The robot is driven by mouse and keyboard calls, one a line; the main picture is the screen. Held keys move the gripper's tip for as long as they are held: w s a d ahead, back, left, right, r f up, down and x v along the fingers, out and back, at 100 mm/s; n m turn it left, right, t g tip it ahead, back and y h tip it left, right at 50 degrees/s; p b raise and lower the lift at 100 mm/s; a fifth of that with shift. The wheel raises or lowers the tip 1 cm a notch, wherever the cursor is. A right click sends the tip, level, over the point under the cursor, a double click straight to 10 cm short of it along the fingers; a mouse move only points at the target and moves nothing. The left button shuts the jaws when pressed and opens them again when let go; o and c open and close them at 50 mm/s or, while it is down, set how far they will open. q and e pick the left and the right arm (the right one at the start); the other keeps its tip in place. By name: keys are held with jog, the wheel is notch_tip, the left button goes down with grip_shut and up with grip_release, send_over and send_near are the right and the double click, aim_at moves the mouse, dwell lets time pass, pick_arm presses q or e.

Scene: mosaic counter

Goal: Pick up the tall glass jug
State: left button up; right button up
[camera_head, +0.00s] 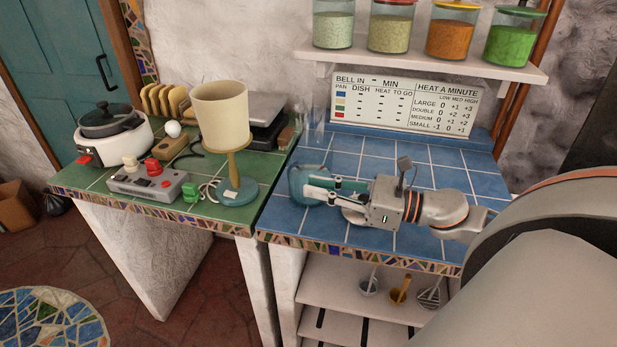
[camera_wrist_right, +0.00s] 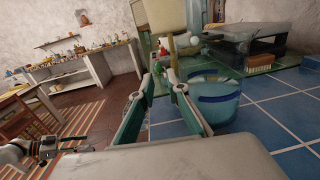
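A blue-tinted clear glass vessel (camera_head: 297,184) is at the left front of the blue-tiled counter. It also shows in the right wrist view (camera_wrist_right: 222,108), with a dark blue band, just right of the fingers. Faint tall clear glass (camera_head: 312,122) stands at the counter's back left corner. I cannot tell for sure which one is the tall glass jug. My right gripper (camera_head: 322,190) lies low over the counter, its fingers overlapping the blue vessel in the head view. The fingers (camera_wrist_right: 160,82) are apart, with nothing seen between them. Part of what looks like my left gripper (camera_wrist_right: 45,148) shows at the lower left.
A cream-shaded lamp (camera_head: 222,120), a grey control box (camera_head: 150,184) and a white cooker (camera_head: 115,140) stand on the green counter at left. Filled jars (camera_head: 395,27) stand on the shelf above. The blue counter (camera_head: 450,170) is clear behind my right arm.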

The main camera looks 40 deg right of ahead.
aim_at(298, 206)
jog(key=shift+p+x, duration=0.35)
jog(key=shift+x, duration=2.1)
grip_shut()
jog(key=shift+r, duration=0.1)
